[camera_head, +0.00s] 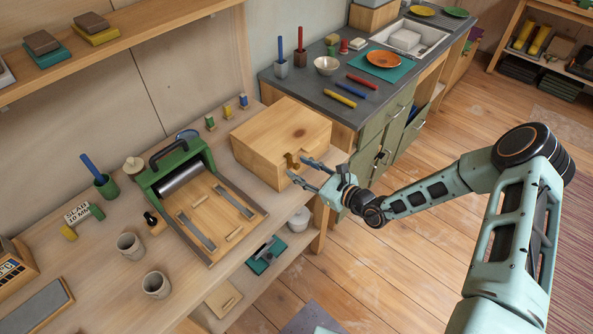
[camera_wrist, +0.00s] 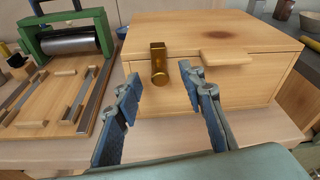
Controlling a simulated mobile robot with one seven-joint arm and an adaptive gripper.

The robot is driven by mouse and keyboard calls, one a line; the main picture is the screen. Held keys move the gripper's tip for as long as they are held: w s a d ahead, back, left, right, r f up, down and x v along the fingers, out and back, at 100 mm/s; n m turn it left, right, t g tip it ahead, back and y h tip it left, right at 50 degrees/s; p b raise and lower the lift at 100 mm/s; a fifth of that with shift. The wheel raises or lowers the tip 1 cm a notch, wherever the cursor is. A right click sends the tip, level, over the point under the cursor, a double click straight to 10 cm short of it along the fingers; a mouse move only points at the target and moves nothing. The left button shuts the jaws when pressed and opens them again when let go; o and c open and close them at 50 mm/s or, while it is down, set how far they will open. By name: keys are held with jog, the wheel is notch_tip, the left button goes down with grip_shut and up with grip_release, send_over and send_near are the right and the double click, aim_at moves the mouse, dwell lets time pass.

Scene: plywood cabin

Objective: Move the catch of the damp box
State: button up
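The damp box (camera_head: 275,135) is a pale wooden box with a lid, standing at the right end of the workbench. Its front fills the upper middle of the wrist view (camera_wrist: 228,90). The brass catch (camera_wrist: 158,64) sits upright on the front at the lid seam, with a round knob at its lower end. A wooden lip (camera_wrist: 226,57) projects to its right. My gripper (camera_head: 299,167) is open and empty in front of the box. In the wrist view its fingertips (camera_wrist: 162,80) frame the catch from left and right; whether they reach around it I cannot tell.
A green slab roller (camera_head: 180,175) with a wooden bed stands left of the box. Small coloured jars (camera_head: 227,112) stand behind. A grey counter (camera_head: 340,105) with bowl, plates and tools lies at the back right. Floor right of the bench is clear.

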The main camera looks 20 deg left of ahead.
jog(key=v, duration=0.5)
dwell(0.3)
dwell(0.4)
